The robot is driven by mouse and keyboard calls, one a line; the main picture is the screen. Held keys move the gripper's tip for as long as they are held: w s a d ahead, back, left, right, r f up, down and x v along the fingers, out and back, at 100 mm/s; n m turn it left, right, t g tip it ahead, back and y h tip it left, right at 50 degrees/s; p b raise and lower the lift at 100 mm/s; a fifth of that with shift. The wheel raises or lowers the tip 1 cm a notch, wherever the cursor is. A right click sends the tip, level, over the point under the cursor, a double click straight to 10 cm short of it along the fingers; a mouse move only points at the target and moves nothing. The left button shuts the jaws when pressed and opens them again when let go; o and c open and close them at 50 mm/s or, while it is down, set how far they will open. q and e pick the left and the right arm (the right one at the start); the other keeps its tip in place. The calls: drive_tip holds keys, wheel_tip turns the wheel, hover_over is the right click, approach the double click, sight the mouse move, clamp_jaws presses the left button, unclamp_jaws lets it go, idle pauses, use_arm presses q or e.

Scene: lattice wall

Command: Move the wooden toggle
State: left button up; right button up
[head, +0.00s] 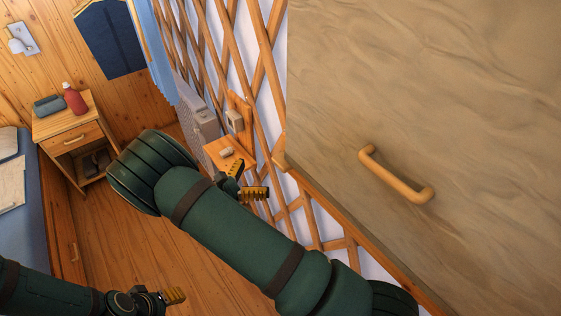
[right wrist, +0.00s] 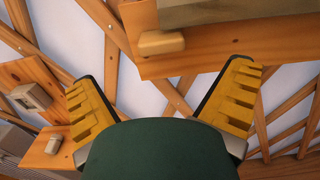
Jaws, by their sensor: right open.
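The wooden toggle (head: 280,160) appears to be the small light block at the lower left corner of the large grey-brown panel (head: 430,90). In the right wrist view, the toggle (right wrist: 160,42) sits against the wooden rail, just under the panel's edge. My right gripper (head: 250,181) is open and empty, its yellow-padded fingers wide apart. In the right wrist view, the toggle lies beyond the gap between its fingertips, apart from both. My left gripper (head: 173,296) is low at the left, far from the toggle; its jaw gap is not clear.
A wooden handle (head: 395,175) stands out from the panel. A small wooden shelf (head: 238,160) with a small block (head: 227,152) and a switch box (head: 234,120) is on the lattice wall (head: 262,50). A nightstand (head: 75,125) stands at left; the floor between is clear.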

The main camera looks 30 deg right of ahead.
sight(277, 164)
drive_tip(key=d, duration=0.8)
drive_tip(key=shift+w+d, duration=0.3)
drive_tip(key=shift+d, duration=0.1)
drive_tip(key=c, duration=1.2)
